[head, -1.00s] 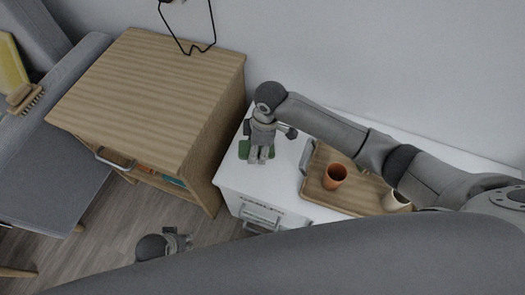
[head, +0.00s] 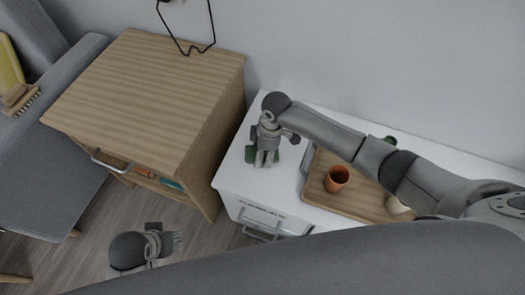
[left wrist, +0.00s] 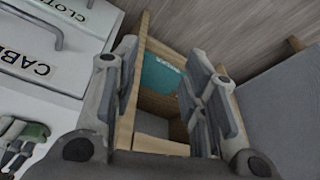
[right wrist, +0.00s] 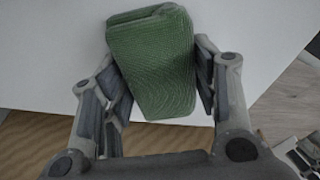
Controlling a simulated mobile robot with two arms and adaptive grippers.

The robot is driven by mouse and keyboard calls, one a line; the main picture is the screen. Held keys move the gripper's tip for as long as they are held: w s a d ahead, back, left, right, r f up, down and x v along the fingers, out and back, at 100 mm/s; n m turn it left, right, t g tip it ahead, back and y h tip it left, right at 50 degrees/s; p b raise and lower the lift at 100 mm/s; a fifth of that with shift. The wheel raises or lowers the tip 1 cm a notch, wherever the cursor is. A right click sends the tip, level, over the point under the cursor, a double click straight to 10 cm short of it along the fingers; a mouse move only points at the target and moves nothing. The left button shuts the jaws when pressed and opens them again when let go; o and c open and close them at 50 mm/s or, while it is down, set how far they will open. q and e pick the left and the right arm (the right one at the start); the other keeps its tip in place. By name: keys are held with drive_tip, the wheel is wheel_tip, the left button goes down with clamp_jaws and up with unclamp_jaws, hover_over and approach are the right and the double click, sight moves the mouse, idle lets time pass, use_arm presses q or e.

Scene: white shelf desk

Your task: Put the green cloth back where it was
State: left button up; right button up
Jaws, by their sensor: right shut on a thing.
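The green cloth (right wrist: 155,65), a folded thick pad, is between the fingers of my right gripper (right wrist: 160,90), which is shut on it. I cannot tell whether the cloth touches the desk. My left gripper (head: 178,241) is open and empty, low in front of the wooden cabinet. In the left wrist view, its fingers (left wrist: 165,95) stand apart before the cabinet's open shelf.
The white desk (head: 232,178) has labelled drawers with handles (head: 262,230). A wooden tray (head: 320,195) with an orange cup (head: 337,179) and a pale cup (head: 397,205) stands right of my right gripper. A green item (head: 391,141) is partly hidden behind my arm. The wooden cabinet (head: 150,85) is at left.

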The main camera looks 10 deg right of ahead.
drive_tip(key=shift+f, duration=0.15)
drive_tip(key=o, duration=1)
drive_tip(key=shift+r, duration=0.6)
use_arm(q)
wheel_tip(320, 180, down, 12)
drive_tip(key=s+p, duration=0.1)
drive_tip(key=p, duration=0.2)
drive_tip(key=shift+s+r+g, duration=0.2)
drive_tip(key=shift+s+g, duration=0.15)
drive_tip(key=shift+g, duration=0.05)
use_arm(e)
drive_tip(key=r, duration=0.3)
drive_tip(key=d+r, duration=0.1)
drive_tip(key=r, duration=0.7)
drive_tip(key=shift+s+d, duration=0.2)
drive_tip(key=shift+d, duration=0.15)
